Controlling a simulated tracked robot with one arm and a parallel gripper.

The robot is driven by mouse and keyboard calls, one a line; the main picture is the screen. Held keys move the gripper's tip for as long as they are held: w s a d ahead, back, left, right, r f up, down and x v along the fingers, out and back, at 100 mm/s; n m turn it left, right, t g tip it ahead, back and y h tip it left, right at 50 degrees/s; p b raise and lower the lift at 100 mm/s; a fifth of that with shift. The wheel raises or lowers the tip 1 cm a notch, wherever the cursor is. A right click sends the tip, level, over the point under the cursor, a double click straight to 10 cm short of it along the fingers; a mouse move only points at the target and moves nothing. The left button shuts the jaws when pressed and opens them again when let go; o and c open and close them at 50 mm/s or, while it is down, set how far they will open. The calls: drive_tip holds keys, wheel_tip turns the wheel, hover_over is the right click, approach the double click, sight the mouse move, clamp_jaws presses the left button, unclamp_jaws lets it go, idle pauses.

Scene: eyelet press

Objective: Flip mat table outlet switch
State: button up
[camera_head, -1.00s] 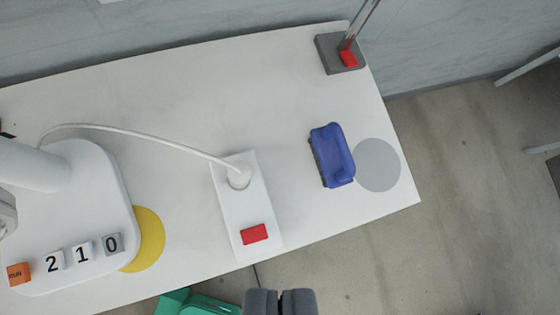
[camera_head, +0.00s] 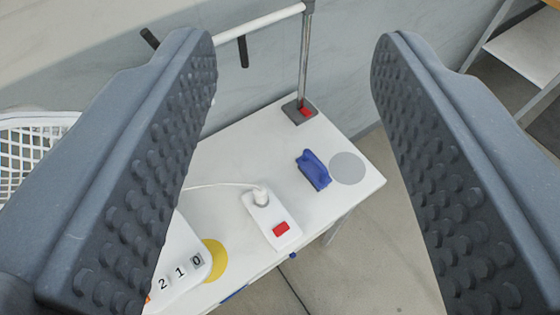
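The outlet (camera_head: 263,213) is a white power strip lying on the white table (camera_head: 240,155). A red switch (camera_head: 281,229) sits at its near end, and a white cable is plugged in at its far end. My gripper (camera_head: 295,60) is wide open and empty, with its two dark studded fingers at the left and right of the view. The outlet shows in the gap between the fingers, some distance beyond them. Nothing touches the switch. The left finger hides part of the table.
A blue brush-like object (camera_head: 313,170) lies beside a grey disc mark (camera_head: 347,168). A post on a grey base with a red part (camera_head: 305,112) stands at the far corner. A white machine (camera_head: 180,262) with number blocks is at lower left, by a yellow disc (camera_head: 214,260).

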drive_tip(key=w+f+m+g+p, duration=0.3)
drive_tip(key=w+f+g, duration=0.1)
drive_tip(key=w+f, duration=0.55)
drive_tip(key=m+g+p, duration=0.8)
drive_tip(key=g+p, duration=0.1)
drive_tip(key=g, duration=0.2)
hover_over(279, 229)
wheel_tip(279, 229, down, 34)
wheel_tip(279, 229, down, 14)
drive_tip(key=shift+r+p, duration=0.2)
drive_tip(key=shift+p, duration=0.65)
